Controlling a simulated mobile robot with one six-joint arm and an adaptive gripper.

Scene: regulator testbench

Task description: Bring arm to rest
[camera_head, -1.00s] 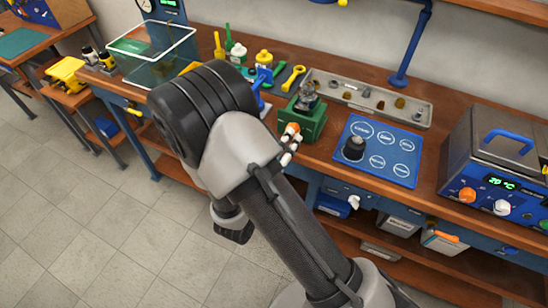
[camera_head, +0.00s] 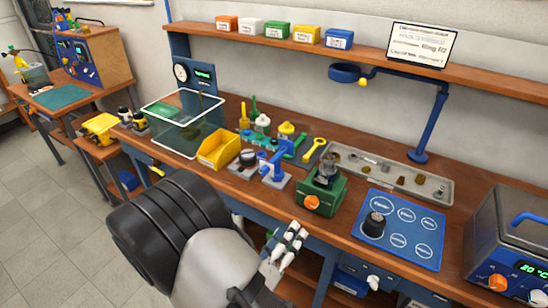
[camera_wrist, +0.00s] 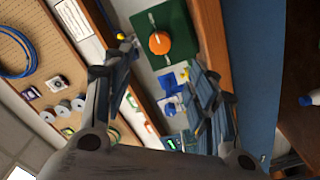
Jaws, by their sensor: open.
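My arm fills the lower middle of the head view, its large dark joint in front of the bench edge. My gripper (camera_wrist: 163,64) shows in the wrist view with its two grey fingers spread apart and nothing between them. In the head view, a small pale and dark part by the bench's front edge looks like my gripper's end, partly hidden by the arm. The green fixture (camera_head: 322,194) with an orange knob (camera_head: 312,203) stands on the bench above it. The knob also shows beyond the fingers in the wrist view (camera_wrist: 159,43).
The wooden bench (camera_head: 345,232) carries a blue mat (camera_head: 400,236) with a dark knob-like part, a grey parts tray (camera_head: 432,186), a yellow bin (camera_head: 218,149) and a clear tank (camera_head: 185,125). A heated bath (camera_head: 510,250) stands at right. Floor at left is clear.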

